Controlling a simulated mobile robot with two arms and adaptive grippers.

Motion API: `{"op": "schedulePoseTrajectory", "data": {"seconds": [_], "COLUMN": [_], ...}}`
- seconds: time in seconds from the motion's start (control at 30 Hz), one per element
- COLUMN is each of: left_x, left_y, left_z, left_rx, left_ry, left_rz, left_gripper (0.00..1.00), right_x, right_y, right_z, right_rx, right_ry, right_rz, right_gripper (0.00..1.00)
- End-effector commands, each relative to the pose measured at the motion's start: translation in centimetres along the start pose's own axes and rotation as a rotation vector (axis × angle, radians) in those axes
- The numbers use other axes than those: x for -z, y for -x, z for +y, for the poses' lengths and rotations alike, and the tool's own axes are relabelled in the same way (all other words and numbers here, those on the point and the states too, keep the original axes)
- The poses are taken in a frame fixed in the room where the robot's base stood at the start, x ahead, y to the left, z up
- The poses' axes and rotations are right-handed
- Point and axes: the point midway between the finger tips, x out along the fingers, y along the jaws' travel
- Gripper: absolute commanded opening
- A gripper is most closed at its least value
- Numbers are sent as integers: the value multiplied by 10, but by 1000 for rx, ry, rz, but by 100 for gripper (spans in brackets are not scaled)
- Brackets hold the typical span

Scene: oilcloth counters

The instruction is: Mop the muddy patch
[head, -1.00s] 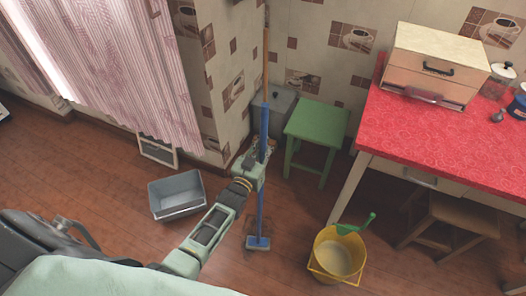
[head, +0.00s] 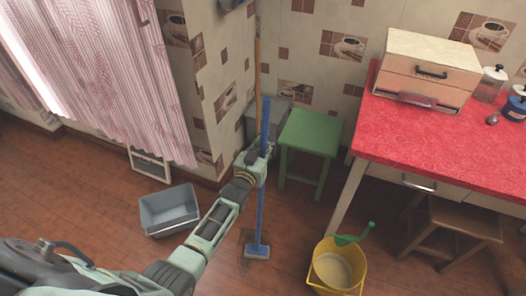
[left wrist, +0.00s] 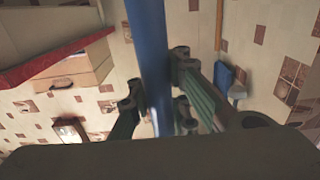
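The mop has a blue handle (head: 262,212) and a small flat head (head: 257,251) that is down on the wooden floor. A faint dark muddy patch (head: 246,239) shows on the floor around the head, partly hidden by it. My left gripper (head: 258,166) is closed around the upper part of the handle, which stands nearly upright. In the left wrist view the blue handle (left wrist: 148,50) runs between the fingers of my left gripper (left wrist: 160,95). My right gripper is not in view.
A yellow bucket (head: 321,285) stands right of the mop head. A grey tub (head: 168,230) is on the left. A green stool (head: 310,133) stands at the back wall. The red-topped counter (head: 430,143) and a wooden stool (head: 465,222) are on the right. Floor between tub and bucket is mostly clear.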

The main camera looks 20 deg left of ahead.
Motion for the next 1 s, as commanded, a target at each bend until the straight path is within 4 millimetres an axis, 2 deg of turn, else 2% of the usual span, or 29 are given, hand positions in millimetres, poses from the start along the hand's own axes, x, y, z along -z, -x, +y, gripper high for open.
{"op": "schedulePoseTrajectory", "data": {"seconds": [0.03, 0.13, 0.5, 0.83, 1.0], "left_x": [0, 1, 2, -4, -3], "left_y": [-6, -11, -14, -46, -57], "left_z": [0, 0, 0, 1, 2], "left_rx": [0, 0, 0, -1, -1], "left_ry": [0, 0, 0, 1, 0], "left_rz": [5, 5, 4, 6, 5], "left_gripper": [0, 0, 0, 0, 0], "right_x": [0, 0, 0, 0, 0], "right_y": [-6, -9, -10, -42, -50], "right_z": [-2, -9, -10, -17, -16], "right_rx": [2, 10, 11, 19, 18], "right_ry": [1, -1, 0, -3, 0], "right_rz": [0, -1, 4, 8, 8], "right_gripper": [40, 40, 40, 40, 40]}}
